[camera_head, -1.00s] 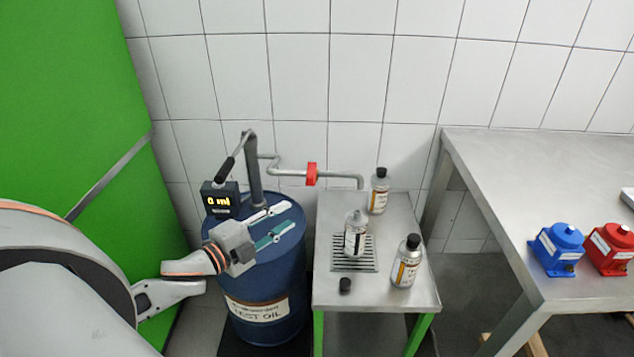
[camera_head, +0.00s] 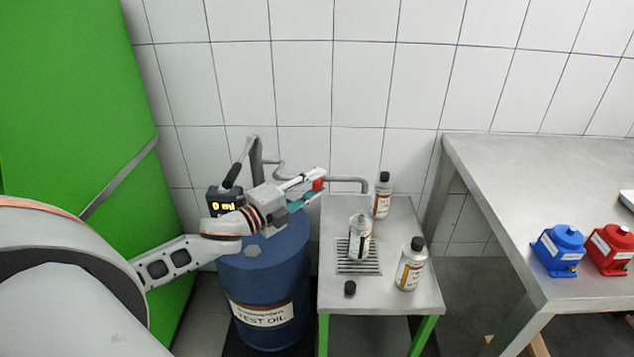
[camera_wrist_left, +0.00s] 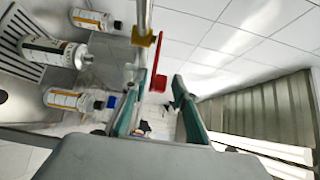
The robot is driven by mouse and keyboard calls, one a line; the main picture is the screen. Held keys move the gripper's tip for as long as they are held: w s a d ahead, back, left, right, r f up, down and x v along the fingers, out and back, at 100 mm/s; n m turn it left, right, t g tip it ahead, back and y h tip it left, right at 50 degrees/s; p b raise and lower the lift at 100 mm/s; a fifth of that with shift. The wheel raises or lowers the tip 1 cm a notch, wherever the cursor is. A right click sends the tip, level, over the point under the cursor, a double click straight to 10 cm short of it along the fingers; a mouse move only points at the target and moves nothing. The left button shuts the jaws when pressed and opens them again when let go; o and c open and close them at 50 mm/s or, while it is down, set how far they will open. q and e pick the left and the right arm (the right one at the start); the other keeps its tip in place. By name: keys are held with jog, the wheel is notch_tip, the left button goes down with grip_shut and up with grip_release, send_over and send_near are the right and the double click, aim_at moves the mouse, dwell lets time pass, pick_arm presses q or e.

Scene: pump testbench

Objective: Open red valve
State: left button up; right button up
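The red valve handle (camera_head: 318,185) is on the grey pipe along the wall, partly hidden by my left gripper in the head view. In the left wrist view the red handle (camera_wrist_left: 157,58) stands out from the pipe beside a yellow fitting. My left gripper (camera_head: 316,184) is at the handle, with one finger above it and one below. It also shows in the left wrist view (camera_wrist_left: 160,84), its teal-padded fingers apart with the handle's end between or just ahead of their tips. I cannot tell whether they touch it. My right gripper is not in view.
A blue oil drum (camera_head: 262,285) stands below my left arm, with a display (camera_head: 224,202) reading 0 ml above it. A metal side table (camera_head: 388,302) holds several bottles and a black cap (camera_head: 350,289). Blue (camera_head: 560,247) and red (camera_head: 610,249) pumps stand on the right bench.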

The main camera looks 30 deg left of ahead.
pick_arm(q)
jog(key=shift+w+d, duration=0.1)
jog(key=shift+w, duration=0.4)
grip_shut()
jog(key=shift+d+r, duration=0.1)
jog(key=shift+r, duration=0.05)
